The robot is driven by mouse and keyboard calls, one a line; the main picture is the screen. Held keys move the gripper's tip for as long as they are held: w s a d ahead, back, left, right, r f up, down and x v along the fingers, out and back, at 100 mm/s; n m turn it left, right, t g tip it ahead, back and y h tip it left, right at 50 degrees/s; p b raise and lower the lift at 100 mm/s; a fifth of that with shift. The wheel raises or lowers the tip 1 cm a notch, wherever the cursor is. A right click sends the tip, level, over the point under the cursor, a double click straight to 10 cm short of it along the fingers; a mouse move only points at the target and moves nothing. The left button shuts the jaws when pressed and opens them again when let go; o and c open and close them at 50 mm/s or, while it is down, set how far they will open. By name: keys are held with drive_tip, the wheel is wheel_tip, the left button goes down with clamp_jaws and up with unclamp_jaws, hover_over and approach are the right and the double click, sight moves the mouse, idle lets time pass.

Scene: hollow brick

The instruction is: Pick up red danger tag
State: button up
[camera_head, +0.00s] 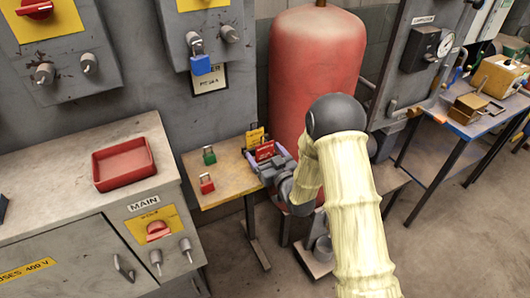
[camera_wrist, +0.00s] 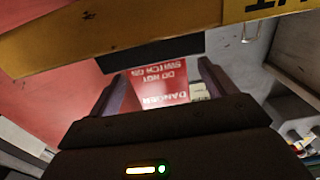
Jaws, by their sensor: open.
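The red danger tag (camera_head: 265,151) stands near the right end of the small wooden table, in front of a yellow tag (camera_head: 255,138). My gripper (camera_head: 272,165) is at the tag, low over the table's right end. In the wrist view, the red tag (camera_wrist: 160,83) shows upside down with "DANGER DO NOT SWITCH ON" in white letters. It appears between the two fingers of my open gripper (camera_wrist: 166,82). I cannot tell whether the fingers touch it. The tag's lower part is hidden by the gripper in the head view.
A green padlock (camera_head: 209,155) and a red padlock (camera_head: 206,184) stand on the wooden table (camera_head: 222,166), left of my gripper. A red tank (camera_head: 315,60) rises close behind. A grey cabinet with a red tray (camera_head: 123,163) is at the left. A blue-edged workbench (camera_head: 462,128) is at the right.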

drive_tip(key=shift+x, duration=1.35)
drive_tip(key=shift+d, duration=0.1)
drive_tip(key=c, duration=1)
drive_tip(key=shift+r, duration=0.15)
drive_tip(key=shift+c, duration=0.2)
wheel_tip(320, 180, up, 10)
